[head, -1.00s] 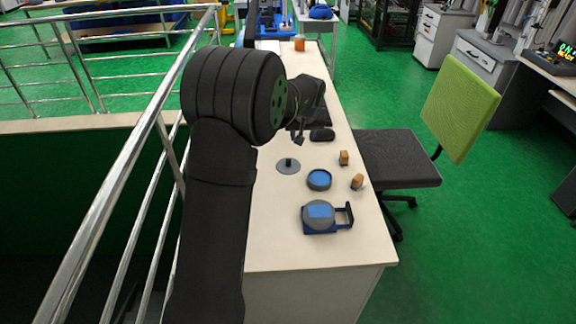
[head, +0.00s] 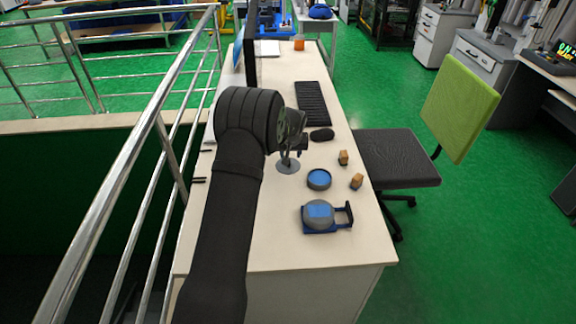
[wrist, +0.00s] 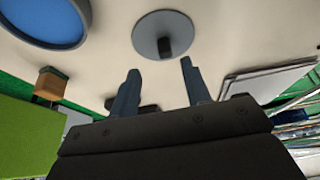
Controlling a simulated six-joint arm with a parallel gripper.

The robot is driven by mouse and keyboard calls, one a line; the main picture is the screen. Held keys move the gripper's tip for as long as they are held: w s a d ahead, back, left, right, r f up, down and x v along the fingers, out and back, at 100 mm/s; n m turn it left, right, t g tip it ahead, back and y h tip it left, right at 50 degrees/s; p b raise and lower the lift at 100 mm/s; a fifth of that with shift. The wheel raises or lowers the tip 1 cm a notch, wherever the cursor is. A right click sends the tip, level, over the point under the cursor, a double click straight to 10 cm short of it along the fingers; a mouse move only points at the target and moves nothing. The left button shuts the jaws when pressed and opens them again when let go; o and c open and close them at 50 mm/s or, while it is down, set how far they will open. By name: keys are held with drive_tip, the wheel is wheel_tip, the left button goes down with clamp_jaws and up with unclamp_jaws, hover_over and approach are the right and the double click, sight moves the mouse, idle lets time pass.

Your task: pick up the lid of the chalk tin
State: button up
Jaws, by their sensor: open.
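The lid is a grey disc with a dark knob; it lies flat on the desk in the head view (head: 288,169) and shows at the top middle of the wrist view (wrist: 144,36). The chalk tin, a round blue-lined open tin (head: 319,179), stands just right of the lid; part of it shows at the wrist view's top left (wrist: 45,22). My gripper (head: 291,156) is at the lid in the head view. In the wrist view my gripper (wrist: 160,66) is open and empty, its fingers spread below the knob; I cannot tell the exact height gap.
Two small brown blocks (head: 343,157) (head: 356,181) stand right of the tin. A grey round object in a blue handled holder (head: 319,216) is nearer the front. A mouse (head: 321,135) and keyboard (head: 312,103) lie behind. A metal railing (head: 150,135) runs along the left.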

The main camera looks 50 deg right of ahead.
drive_tip(key=shift+w+a+x, duration=0.15)
drive_tip(key=shift+x, duration=1.2)
drive_tip(key=shift+w+a+x, duration=0.1)
drive_tip(key=shift+a+x, duration=0.05)
drive_tip(key=shift+x, duration=1.2)
clamp_jaws()
